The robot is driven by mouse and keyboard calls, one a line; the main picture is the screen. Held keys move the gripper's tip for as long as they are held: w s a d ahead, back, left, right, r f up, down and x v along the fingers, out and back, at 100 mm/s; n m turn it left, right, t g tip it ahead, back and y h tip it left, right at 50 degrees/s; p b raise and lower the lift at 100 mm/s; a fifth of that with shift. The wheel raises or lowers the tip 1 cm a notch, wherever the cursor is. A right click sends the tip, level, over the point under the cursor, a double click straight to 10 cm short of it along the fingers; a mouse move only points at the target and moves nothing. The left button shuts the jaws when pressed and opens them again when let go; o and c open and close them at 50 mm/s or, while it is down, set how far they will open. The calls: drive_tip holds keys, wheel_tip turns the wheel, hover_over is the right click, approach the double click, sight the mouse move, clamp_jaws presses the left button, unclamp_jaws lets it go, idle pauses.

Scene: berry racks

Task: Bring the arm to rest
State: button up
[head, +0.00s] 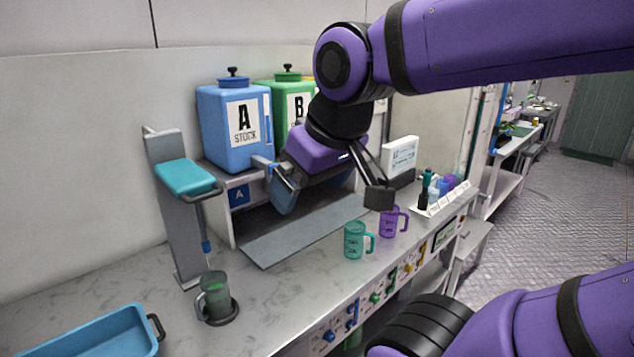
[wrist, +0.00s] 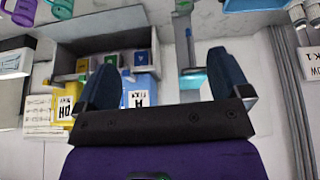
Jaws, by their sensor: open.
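My gripper (head: 332,194) hangs from my purple arm in front of the dispenser stand, above the counter and apart from it. In the wrist view my gripper (wrist: 165,78) shows two dark blue fingers spread wide, with nothing between them. A teal mug (head: 354,241) and a purple mug (head: 389,221) stand upright on the counter, to the right of and below the gripper. A green-tinted mug (head: 215,297) stands on a dark round base below the teal-topped press at left. My arm hides part of the stand and the B tank.
A blue stock tank A (head: 236,155) and a green tank B (head: 292,96) stand on the stand. A blue tray (head: 104,334) lies at front left. A rack of small bottles (head: 440,197) and a white sign (head: 400,156) are at right. Open floor (head: 560,200) lies beyond.

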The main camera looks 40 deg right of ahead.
drive_tip(key=shift+s+r, duration=0.2)
drive_tip(key=shift+s, duration=0.4)
idle(0.7)
